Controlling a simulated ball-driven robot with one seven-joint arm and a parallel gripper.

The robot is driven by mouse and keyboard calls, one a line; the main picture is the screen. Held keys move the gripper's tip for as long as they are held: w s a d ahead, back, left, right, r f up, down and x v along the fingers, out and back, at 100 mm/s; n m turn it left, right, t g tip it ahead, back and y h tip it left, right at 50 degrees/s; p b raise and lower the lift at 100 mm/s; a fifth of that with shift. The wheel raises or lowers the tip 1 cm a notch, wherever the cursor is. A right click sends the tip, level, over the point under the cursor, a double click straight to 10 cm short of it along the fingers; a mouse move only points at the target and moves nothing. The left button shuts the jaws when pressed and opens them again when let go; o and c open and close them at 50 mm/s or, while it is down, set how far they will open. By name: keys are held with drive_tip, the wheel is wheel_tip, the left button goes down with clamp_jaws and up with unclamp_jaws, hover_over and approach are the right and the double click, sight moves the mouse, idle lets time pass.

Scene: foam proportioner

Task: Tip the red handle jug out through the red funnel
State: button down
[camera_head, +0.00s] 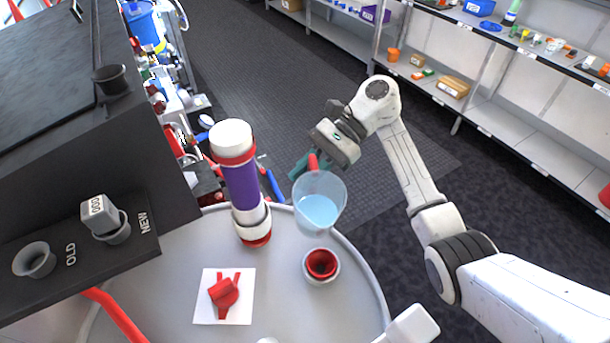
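The jug (320,202) is clear, holds light blue liquid and has a red handle (313,162). My gripper (306,164) is at the handle, with its teal fingers around it; they appear shut on it. The jug is held in the air above the far right part of the round grey table, a little tilted. The red funnel (321,264) sits in a white ring on the table, just below the jug in the picture. The jug and the funnel look apart.
A purple, white and red cylinder (241,185) stands left of the jug. A red part (224,293) lies on a white square (208,312). A dark panel marked OLD and NEW holds a grey cube (99,213) in a cup. Shelves (520,120) stand behind.

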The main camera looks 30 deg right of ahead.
sight(297, 189)
drive_tip(key=n+t+h, duration=0.1)
drive_tip(key=t, duration=0.1)
drive_tip(key=s+r+n+t+h+p, duration=0.1)
drive_tip(key=n+t, duration=0.1)
drive_tip(key=s+a+n+t+h, duration=0.1)
drive_tip(key=n+t, duration=0.1)
drive_tip(key=t, duration=0.1)
drive_tip(key=shift+s+r+h, duration=0.15)
drive_tip(key=shift+s+h, duration=0.05)
drive_tip(key=shift+h, duration=0.2)
drive_tip(key=s+r+n+t+b, duration=0.1)
drive_tip(key=b, duration=0.2)
drive_tip(key=s+a+t+b, duration=0.1)
drive_tip(key=b, duration=0.2)
drive_tip(key=shift+s+r+n+h, duration=0.15)
drive_tip(key=shift+r+n+h, duration=0.15)
drive_tip(key=shift+r+n, duration=0.1)
drive_tip(key=shift+s+a+r+n+t+b, duration=0.35)
drive_tip(key=shift+s+b, duration=0.25)
drive_tip(key=shift+b, duration=0.55)
drive_tip(key=shift+s+a+r+n+t+b, duration=0.2)
drive_tip(key=shift+s+r+t+b, duration=0.3)
drive_tip(key=shift+b, duration=0.6)
drive_tip(key=shift+s, duration=0.1)
idle(0.3)
